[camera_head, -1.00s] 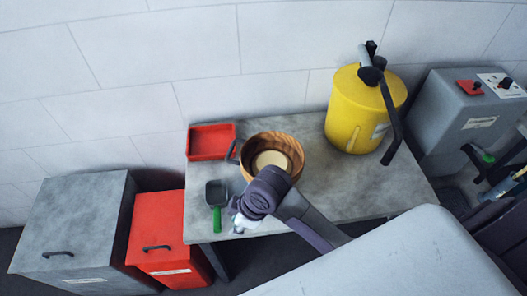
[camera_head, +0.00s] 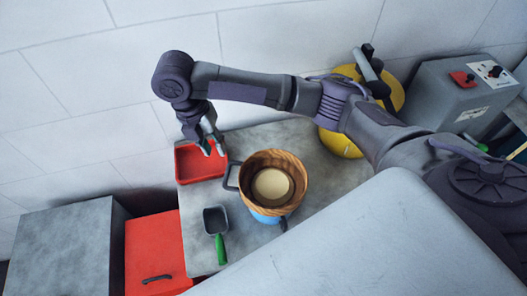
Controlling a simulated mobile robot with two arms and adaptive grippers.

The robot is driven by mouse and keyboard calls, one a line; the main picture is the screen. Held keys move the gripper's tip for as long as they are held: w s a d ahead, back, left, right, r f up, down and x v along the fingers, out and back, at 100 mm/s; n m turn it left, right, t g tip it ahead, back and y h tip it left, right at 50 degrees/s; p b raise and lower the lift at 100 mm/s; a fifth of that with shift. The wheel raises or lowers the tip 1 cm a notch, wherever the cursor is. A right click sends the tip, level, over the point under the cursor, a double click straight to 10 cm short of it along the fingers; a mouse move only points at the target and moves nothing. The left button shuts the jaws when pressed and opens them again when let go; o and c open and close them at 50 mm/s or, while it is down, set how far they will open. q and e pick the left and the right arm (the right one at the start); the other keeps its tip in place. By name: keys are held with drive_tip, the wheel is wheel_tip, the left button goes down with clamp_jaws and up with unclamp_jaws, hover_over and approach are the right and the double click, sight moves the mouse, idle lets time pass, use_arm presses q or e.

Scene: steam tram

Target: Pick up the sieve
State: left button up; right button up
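The sieve appears to be the round wooden-rimmed piece (camera_head: 297,180) with a pale round disc inside, on the grey table. A dark handle loop sticks out at its left side, and a blue part shows under its near edge. My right gripper (camera_head: 213,148) points down above the red tray, to the upper left of the sieve and apart from it. Its two fingertips look slightly apart, with nothing seen between them. My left gripper is out of view.
A red tray (camera_head: 190,168) lies at the table's back left. A grey scoop (camera_head: 215,222) with a green handle lies near the left edge. A yellow canister (camera_head: 340,142) stands behind my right arm. Grey (camera_head: 60,245) and red (camera_head: 155,250) boxes stand left of the table (camera_head: 330,185).

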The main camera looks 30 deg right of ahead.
drive_tip(key=p, duration=0.1)
hover_over(227, 171)
drive_tip(key=f, duration=0.4)
drive_tip(key=a+f, duration=0.1)
drive_tip(key=f, duration=0.1)
drive_tip(key=shift+w, duration=0.25)
drive_tip(key=shift+d+f, duration=0.1)
drive_tip(key=shift+f, duration=0.2)
drive_tip(key=shift+s+d+f+p, duration=0.1)
drive_tip(key=shift+s+f+p, duration=0.05)
drive_tip(key=shift+f+p, duration=0.45)
drive_tip(key=shift+s+d+f+p, duration=0.1)
drive_tip(key=shift+s+f+p, duration=0.05)
drive_tip(key=shift+f+p, duration=0.45)
drive_tip(key=shift+d+f, duration=0.2)
drive_tip(key=shift+f, duration=1.2)
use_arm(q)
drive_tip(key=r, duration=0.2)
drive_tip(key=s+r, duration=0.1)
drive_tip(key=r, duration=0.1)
use_arm(e)
clamp_jaws()
